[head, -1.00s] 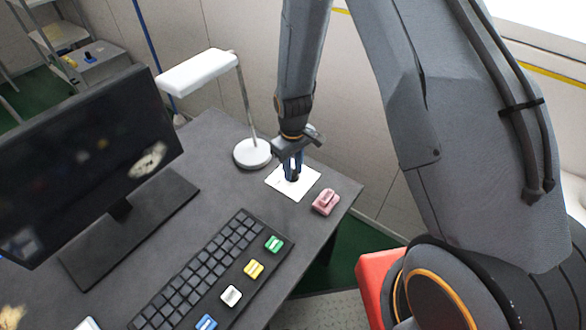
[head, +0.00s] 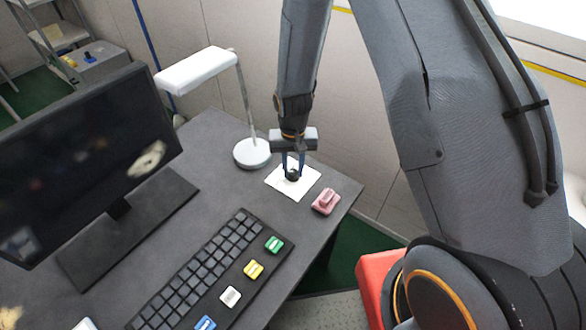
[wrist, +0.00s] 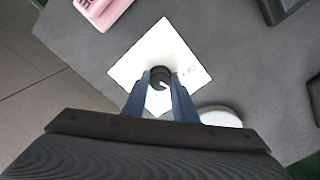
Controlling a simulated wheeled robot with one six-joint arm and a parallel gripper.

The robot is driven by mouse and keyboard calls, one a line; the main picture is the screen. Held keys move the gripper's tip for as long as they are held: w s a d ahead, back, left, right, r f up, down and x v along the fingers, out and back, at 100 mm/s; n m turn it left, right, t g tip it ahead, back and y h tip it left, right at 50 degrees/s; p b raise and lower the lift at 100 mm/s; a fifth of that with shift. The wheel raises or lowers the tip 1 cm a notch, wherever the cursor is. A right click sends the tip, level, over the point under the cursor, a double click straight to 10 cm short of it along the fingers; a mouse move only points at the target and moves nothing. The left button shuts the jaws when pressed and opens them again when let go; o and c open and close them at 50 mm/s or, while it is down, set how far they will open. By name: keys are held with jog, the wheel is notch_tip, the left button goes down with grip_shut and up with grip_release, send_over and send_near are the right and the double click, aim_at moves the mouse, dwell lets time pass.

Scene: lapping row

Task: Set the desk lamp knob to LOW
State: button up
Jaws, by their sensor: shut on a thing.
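The desk lamp (head: 195,71) is white with a round base (head: 251,153) and stands at the back of the desk. The black knob (head: 293,175) sits on a white square plate (head: 299,189) to the right of the lamp base. My gripper (head: 293,172) points down with its two blue fingers on either side of the knob, shut on it. In the wrist view the knob (wrist: 160,76) shows between the fingertips, with a white pointer mark toward the lower right. Small markings (wrist: 189,71) on the plate are too blurred to read.
A pink block-like object (head: 325,201) sits near the desk's right edge beside the plate. A black keyboard (head: 200,270) with several coloured blocks lies in front. A monitor (head: 90,160) stands at left. The wall is close behind the desk.

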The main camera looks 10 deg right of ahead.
aim_at(293, 171)
jog(key=shift+m, duration=2)
jog(key=o, duration=1)
jog(key=shift+o, duration=0.2)
notch_tip(293, 171, up, 7)
jog(key=shift+r+b, duration=0.1)
jog(key=shift+b, duration=0.9)
jog(key=shift+r, duration=0.35)
